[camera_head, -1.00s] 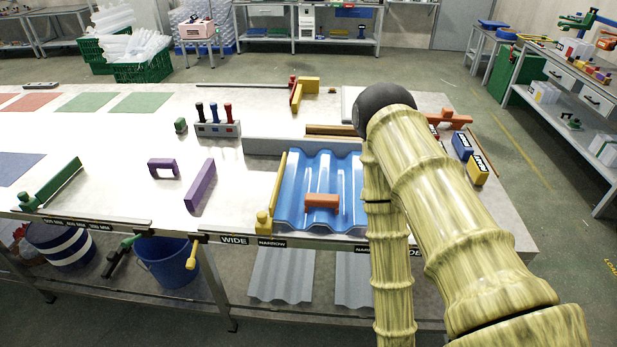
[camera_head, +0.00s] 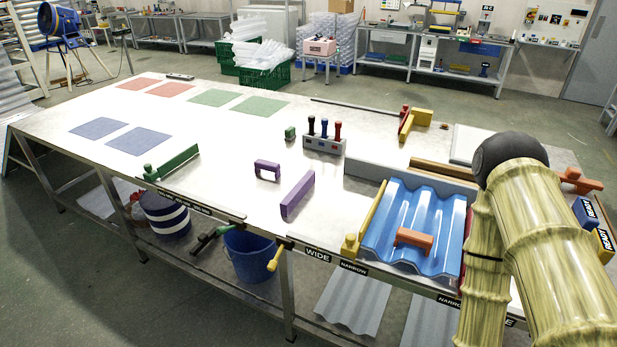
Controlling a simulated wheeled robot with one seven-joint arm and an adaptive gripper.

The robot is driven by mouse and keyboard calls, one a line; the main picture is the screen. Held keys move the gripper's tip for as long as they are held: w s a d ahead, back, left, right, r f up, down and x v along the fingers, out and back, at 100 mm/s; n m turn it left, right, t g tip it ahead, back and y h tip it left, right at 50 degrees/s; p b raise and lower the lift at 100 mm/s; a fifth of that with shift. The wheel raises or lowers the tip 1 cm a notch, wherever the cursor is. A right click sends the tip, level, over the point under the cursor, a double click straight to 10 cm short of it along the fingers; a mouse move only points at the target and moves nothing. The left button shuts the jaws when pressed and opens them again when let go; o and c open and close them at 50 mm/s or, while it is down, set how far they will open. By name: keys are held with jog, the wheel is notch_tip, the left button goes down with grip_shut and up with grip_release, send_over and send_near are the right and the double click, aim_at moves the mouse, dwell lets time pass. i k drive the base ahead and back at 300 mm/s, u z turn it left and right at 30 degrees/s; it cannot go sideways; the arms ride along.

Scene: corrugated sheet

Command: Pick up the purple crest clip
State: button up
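The purple crest clip (camera_head: 267,168) is a small arch-shaped bracket. It stands on the white table top, left of the middle of the table's front part. A longer purple bar (camera_head: 298,194) lies to its right and nearer the front edge. My arm, with bamboo-like links, is at the right of the view, far from the clip. My gripper is not visible in this view.
The blue corrugated sheet (camera_head: 415,222) bears an orange clip (camera_head: 413,238), with a yellow bar (camera_head: 370,217) along its left. A tool holder (camera_head: 323,142) and a small green block (camera_head: 290,133) stand behind the purple clip.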

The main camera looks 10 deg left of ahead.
aim_at(274, 167)
jog(key=u, duration=0.55)
jog(key=k, duration=0.6)
jog(key=u, duration=0.9)
jog(key=i, duration=1.35)
jog(key=z, duration=0.55)
